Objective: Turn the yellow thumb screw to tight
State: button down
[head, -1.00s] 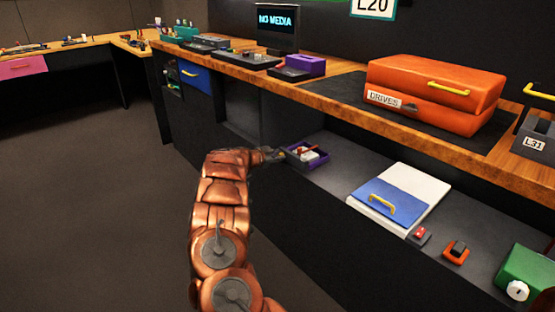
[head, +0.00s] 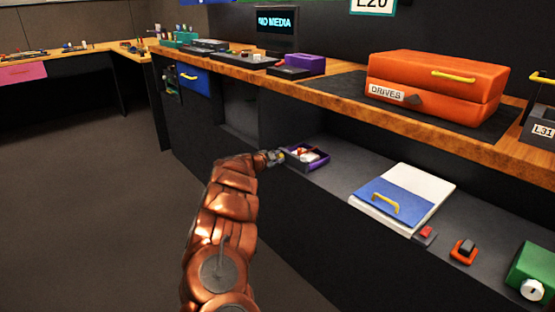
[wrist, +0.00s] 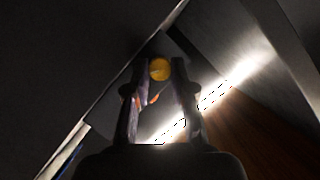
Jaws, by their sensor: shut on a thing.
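The yellow thumb screw (wrist: 159,68) is a round yellow knob in the wrist view, between the tips of my gripper (wrist: 159,78). The fingers are closed on it, one on each side. Its pointer or tight mark cannot be made out. In the head view my gripper (head: 278,157) is at the left end of a purple tray (head: 319,163) on the lower shelf. There the screw is too small to tell apart from the fingertips.
The purple tray holds small red and white items. A blue and white binder (head: 391,202), small red and orange switch blocks and a green box (head: 533,268) lie farther right on the shelf. The wooden counter (head: 340,100) overhangs it, with an orange case (head: 436,85) on top.

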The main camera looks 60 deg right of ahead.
jog(key=shift+s+f, duration=0.1)
jog(key=shift+f, duration=0.05)
jog(key=c, duration=1)
grip_release()
jog(key=shift+a, duration=0.1)
jog(key=shift+v, duration=3.9)
